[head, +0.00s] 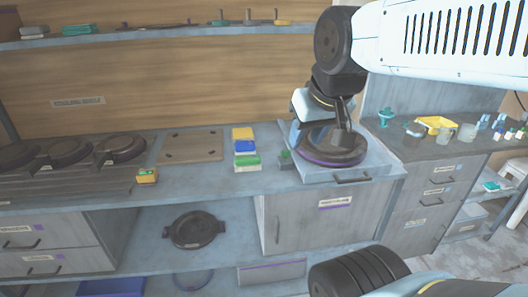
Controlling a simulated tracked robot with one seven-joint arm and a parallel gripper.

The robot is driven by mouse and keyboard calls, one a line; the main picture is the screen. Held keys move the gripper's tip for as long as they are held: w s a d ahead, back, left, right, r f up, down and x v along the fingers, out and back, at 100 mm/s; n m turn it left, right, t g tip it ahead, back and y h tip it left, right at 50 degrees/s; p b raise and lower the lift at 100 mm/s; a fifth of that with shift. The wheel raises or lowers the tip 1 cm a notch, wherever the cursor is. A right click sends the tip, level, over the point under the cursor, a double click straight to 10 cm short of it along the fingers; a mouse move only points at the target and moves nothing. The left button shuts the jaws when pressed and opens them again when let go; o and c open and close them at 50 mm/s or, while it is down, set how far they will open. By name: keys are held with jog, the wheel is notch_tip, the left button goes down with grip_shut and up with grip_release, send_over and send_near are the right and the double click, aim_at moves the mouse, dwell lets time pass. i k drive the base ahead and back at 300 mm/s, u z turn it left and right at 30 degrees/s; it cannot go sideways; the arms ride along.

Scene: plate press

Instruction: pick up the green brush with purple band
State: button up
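A small dark green upright object (285,157) stands just left of the dark round plate; it may be the green brush, but it is too small to show a purple band. My gripper (341,136) points down over the dark round plate with a purple rim (333,161), to the right of the green object. The fingertips are dark against the plate. I cannot tell whether they touch it or whether they are open or shut.
The round plate sits on a pale press-like unit (378,171). Yellow, blue and green blocks (246,147) line up left of it. A yellow-green item (147,175) lies farther left, by several dark round plates (68,152). A shelf (130,39) runs above.

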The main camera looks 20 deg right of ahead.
aim_at(252, 163)
jog(key=k, duration=1.2)
jog(key=z, duration=0.45)
jog(key=i, duration=1.75)
jog(key=u, duration=0.5)
